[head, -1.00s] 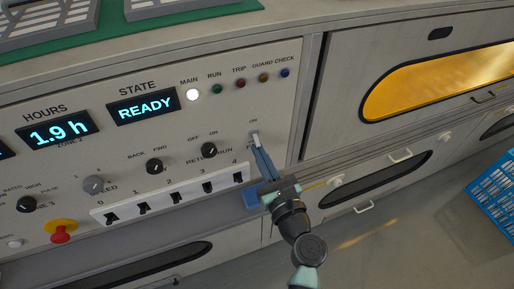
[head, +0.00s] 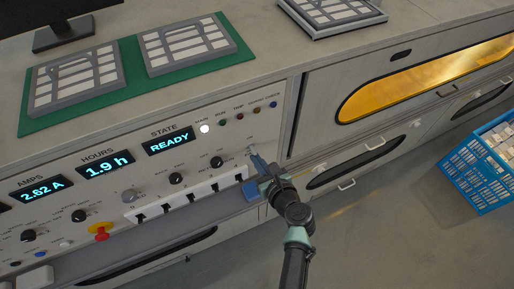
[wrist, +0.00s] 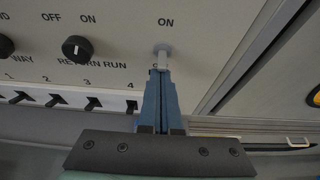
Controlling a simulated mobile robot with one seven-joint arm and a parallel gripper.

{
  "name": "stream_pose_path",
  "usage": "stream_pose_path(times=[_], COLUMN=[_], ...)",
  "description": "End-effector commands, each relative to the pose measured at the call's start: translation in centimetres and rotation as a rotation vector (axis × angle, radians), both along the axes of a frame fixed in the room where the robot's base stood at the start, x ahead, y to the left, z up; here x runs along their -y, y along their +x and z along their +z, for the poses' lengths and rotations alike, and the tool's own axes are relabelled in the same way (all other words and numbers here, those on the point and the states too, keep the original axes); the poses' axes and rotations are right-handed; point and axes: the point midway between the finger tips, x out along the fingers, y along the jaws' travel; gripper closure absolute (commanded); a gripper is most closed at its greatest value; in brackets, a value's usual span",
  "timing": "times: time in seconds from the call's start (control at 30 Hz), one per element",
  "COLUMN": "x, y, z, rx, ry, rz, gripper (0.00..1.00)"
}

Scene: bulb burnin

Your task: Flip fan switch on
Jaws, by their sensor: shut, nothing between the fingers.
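A small pale toggle switch (head: 250,150) sits at the right end of the grey control panel (head: 120,218). In the wrist view, the toggle (wrist: 163,52) has "ON" printed above it, and the lettering below it is mostly hidden by my fingers. I cannot read a fan label or tell surely which way the lever leans. My gripper (head: 256,160) is shut and empty, with its blue fingers pointing at the toggle.
Left of the toggle are black knobs (wrist: 77,48) and a row of black numbered switches (wrist: 95,102). A red stop button (head: 101,232) is further left. The state display (head: 168,141) reads READY. A blue crate (head: 480,170) stands on the floor at right.

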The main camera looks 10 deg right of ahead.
Motion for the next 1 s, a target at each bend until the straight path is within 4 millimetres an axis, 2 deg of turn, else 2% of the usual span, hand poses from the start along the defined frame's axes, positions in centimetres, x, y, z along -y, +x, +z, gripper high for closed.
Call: stream_pose_path(times=[0.03, 0.47, 0.73, 1.0], x=[0.0, 0.0, 0.0, 0.0], y=[0.0, 0.1, 0.0, 0.0], z=[1.3, 2.1, 1.4, 2.3], rx=[-0.025, -0.246, -0.241, -0.239], ry=[-0.007, -0.082, -0.078, -0.078], rz=[0.001, 0.002, 0.0, 0.0], gripper=[1.0, 1.0, 1.0, 1.0])
